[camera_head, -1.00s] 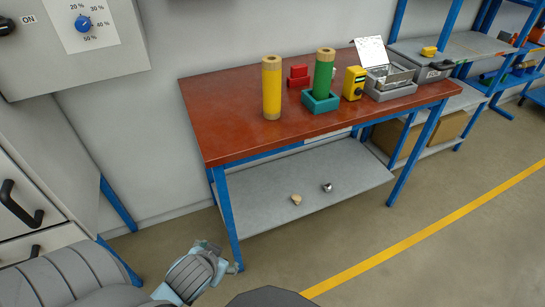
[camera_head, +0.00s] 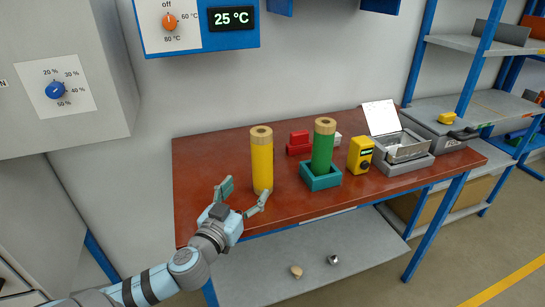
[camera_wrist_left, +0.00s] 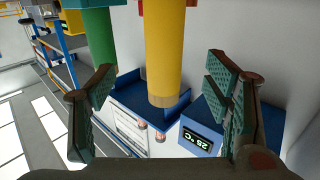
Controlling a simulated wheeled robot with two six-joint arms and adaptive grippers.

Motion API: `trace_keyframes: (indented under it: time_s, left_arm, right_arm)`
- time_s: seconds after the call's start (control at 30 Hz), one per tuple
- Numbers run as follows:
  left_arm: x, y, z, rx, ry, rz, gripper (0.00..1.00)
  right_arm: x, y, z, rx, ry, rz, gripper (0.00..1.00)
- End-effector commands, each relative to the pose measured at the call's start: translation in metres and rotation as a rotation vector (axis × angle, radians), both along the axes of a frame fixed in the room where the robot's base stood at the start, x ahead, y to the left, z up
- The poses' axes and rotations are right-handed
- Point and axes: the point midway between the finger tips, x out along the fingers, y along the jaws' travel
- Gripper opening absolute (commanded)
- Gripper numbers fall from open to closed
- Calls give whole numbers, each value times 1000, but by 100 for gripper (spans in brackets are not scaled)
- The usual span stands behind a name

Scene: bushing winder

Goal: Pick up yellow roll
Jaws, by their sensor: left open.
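The yellow roll (camera_head: 262,168), a tall cylinder with a tan core, stands upright on the red-brown table (camera_head: 215,150). My left gripper (camera_head: 246,190) is open at the table's front left, its fingers spread just in front of the roll. In the left wrist view the yellow roll (camera_wrist_left: 164,50) shows between the two open fingers (camera_wrist_left: 165,92), beyond them; I see no contact. My right gripper is not in view.
A green roll (camera_head: 322,148) stands in a teal square holder (camera_head: 320,178) right of the yellow roll. A red block (camera_head: 299,143), a yellow device (camera_head: 360,155) and an open grey box (camera_head: 402,148) are also on the table. The table's left part is clear.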

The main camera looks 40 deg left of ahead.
Motion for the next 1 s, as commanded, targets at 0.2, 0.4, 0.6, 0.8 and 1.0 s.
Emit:
trace_keyframes:
  time_s: [0.2, 0.4, 0.6, 0.8, 1.0]
  left_arm:
    - [48, 21, -1, -3, -3, 19, 71]
    - [75, 29, -3, -1, 1, 18, 71]
    - [111, 35, -11, -2, 0, 17, 71]
    - [126, 38, -12, 0, 2, 13, 71]
    - [126, 38, -12, 1, 2, 13, 57]
  right_arm:
    - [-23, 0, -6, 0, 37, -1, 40]
    - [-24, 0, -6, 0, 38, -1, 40]
    - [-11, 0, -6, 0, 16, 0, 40]
    - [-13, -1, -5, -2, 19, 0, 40]
    - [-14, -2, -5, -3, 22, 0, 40]
